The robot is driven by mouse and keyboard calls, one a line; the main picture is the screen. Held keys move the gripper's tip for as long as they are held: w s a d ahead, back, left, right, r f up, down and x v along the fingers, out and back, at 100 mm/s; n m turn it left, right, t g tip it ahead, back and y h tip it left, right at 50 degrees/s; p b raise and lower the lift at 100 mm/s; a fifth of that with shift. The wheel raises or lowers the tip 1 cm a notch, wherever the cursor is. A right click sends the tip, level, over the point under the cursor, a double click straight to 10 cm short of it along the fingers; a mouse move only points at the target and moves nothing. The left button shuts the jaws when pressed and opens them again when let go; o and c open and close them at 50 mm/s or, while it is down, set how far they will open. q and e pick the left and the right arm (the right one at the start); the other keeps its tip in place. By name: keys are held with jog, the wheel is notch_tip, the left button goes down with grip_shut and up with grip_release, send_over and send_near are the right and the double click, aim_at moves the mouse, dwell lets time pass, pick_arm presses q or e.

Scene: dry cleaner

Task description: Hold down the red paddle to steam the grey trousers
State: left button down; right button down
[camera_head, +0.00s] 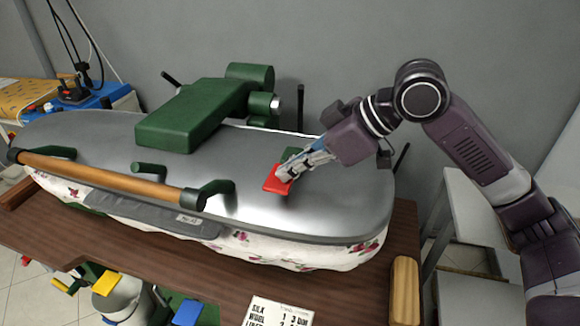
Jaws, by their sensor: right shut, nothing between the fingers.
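The red paddle (276,181) sits on the right part of the steam press's silver lid (330,208). My right gripper (284,174) is shut and empty, with its fingertips at the paddle's right edge, over it or touching it; I cannot tell whether it presses down. The lid is lowered onto a flower-patterned padded bed (75,195). A dark grey strip of cloth (150,212), probably the trousers, shows between lid and bed at the front; the rest is hidden. My left gripper is not in view.
A wooden handle bar (110,180) runs along the lid's front left. A green housing (195,115) stands on top. Yellow (107,283) and blue (187,313) pedals and a settings card (278,313) are below. A white table (480,215) stands at right, and a blue box (85,105) at left.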

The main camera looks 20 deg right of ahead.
jog(key=shift+s+a+f+n+t+h+b, duration=0.15)
jog(key=shift+f+n+t+h, duration=0.2)
jog(key=shift+f, duration=0.25)
jog(key=shift+s+f+n+t+h+b, duration=0.15)
jog(key=shift+f+n+t, duration=0.1)
jog(key=shift+f+t, duration=0.25)
jog(key=shift+a+f, duration=0.1)
jog(key=shift+f, duration=0.15)
dwell(3.9)
